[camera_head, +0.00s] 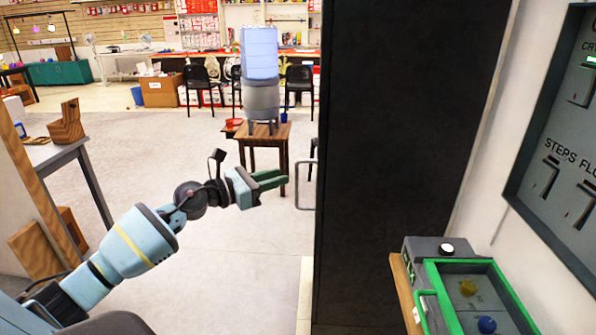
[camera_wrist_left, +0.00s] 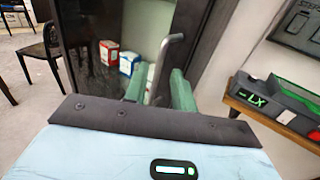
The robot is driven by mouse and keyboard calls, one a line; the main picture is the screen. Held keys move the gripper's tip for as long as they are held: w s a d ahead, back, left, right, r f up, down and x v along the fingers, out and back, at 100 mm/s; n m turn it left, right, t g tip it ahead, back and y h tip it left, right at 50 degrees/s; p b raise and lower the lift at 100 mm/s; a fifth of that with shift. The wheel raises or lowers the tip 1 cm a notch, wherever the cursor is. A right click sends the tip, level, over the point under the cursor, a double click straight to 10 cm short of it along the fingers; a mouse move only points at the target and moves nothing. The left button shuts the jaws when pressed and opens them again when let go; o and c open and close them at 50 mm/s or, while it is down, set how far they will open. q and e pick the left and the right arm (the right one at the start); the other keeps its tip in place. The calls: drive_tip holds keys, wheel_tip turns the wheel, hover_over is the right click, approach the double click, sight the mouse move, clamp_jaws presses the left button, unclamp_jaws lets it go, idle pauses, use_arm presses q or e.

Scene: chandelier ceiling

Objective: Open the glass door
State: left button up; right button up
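The tall dark panel (camera_head: 400,150) stands right of centre in the head view. A grey bar handle (camera_head: 300,185) sticks out from its left edge. My left gripper (camera_head: 284,180), with green fingers, points at the handle from the left, its tips just short of it in the picture. In the left wrist view the handle (camera_wrist_left: 160,65) shows between the two separated fingers (camera_wrist_left: 158,88). The dark-framed glass door (camera_wrist_left: 92,60) shows there, with boxes seen through it. I cannot tell whether a finger touches the handle. My right gripper is out of view.
A green-rimmed device (camera_head: 470,295) sits on a wooden shelf at the lower right, below a wall panel (camera_head: 565,130). A small wooden table (camera_head: 265,138) with a water dispenser (camera_head: 260,70) stands behind the gripper. The floor left of the door is mostly clear.

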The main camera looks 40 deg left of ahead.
use_arm(q)
drive_tip(key=p+x, duration=0.1)
drive_tip(key=x, duration=0.5)
drive_tip(key=shift+w+d, duration=0.15)
drive_tip(key=shift+w, duration=0.05)
clamp_jaws()
